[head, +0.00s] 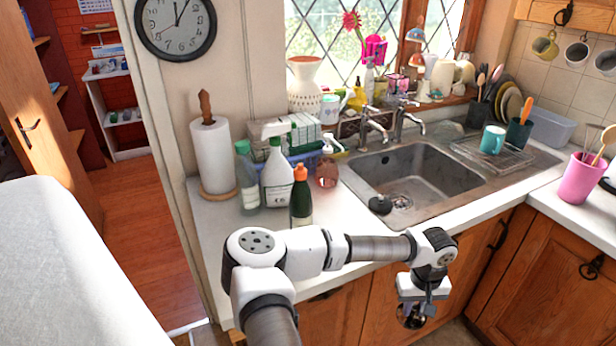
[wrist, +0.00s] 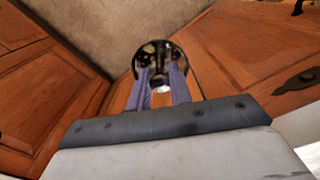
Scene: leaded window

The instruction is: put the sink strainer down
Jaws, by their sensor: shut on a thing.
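The sink strainer (wrist: 154,50) is a round, dark, shiny metal disc with holes. In the wrist view it sits between the fingertips of my gripper (wrist: 161,80), which is shut on it. In the head view my gripper (head: 418,298) points down with the strainer (head: 411,318) at its lower end. It hangs in front of the wooden cabinet doors, below the level of the counter front edge. The fingers partly hide the strainer in both views.
The steel sink (head: 440,172) has a dark round plug (head: 380,204) near its drain. Bottles, including a green one with an orange cap (head: 301,200), crowd the left counter (head: 340,222). A pink pot (head: 581,180) stands right. Counter left of the sink front is clear.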

